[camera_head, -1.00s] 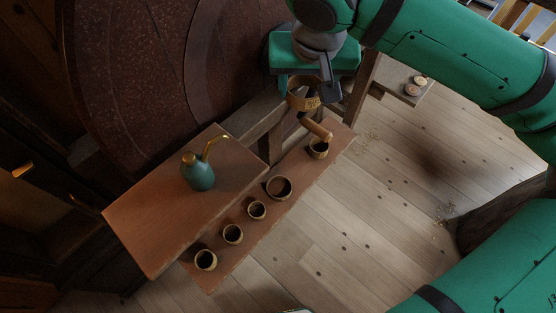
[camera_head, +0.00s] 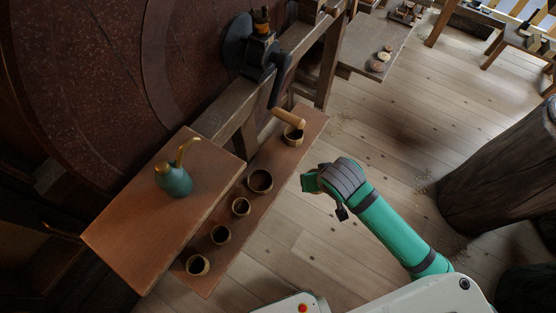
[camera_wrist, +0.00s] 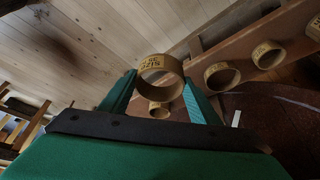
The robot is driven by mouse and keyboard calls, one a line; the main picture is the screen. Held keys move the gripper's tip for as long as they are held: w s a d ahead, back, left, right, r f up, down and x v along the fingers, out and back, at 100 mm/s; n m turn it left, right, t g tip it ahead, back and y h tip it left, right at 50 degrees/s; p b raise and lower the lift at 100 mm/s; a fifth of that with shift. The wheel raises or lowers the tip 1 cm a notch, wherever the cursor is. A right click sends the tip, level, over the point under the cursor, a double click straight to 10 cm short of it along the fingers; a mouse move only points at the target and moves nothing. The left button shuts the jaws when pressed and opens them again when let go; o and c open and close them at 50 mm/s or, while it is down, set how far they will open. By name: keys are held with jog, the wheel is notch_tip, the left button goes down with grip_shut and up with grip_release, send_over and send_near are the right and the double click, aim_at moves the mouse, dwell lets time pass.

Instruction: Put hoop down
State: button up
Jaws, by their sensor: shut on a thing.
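My gripper (camera_wrist: 160,98) is shut on a tan hoop (camera_wrist: 160,84) with dark lettering, held between its two green fingers in the wrist view. In the head view my gripper (camera_head: 308,183) is over the floor, to the right of the low plank shelf (camera_head: 222,266). The held hoop is mostly hidden there by the hand. Several similar hoops stand in a row along the shelf, from the near one (camera_head: 198,265) to the far one (camera_head: 293,137). Some also show in the wrist view, such as one (camera_wrist: 222,77) right of my fingers.
A teal oil can (camera_head: 174,181) with a brass spout stands on a higher wooden bench (camera_head: 135,225). A crank with a wooden handle (camera_head: 288,118) overhangs the shelf's far end. A thick wooden trunk (camera_head: 500,170) stands at right. The floor between is clear.

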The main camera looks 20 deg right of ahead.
jog(key=a+f+n, duration=0.1)
jog(key=a+f, duration=0.6)
jog(key=a, duration=0.2)
jog(key=w, duration=0.5)
jog(key=w+d, duration=0.1)
jog(key=w, duration=0.5)
jog(key=w+d, duration=0.1)
jog(key=w, duration=0.5)
jog(key=shift+d+f, duration=0.1)
jog(key=shift+d, duration=0.15)
jog(key=shift+f, duration=1.75)
jog(key=shift+f, duration=0.1)
jog(key=o, duration=1.1)
jog(key=d+v, duration=0.1)
jog(key=v, duration=1.1)
jog(key=shift+a, duration=0.25)
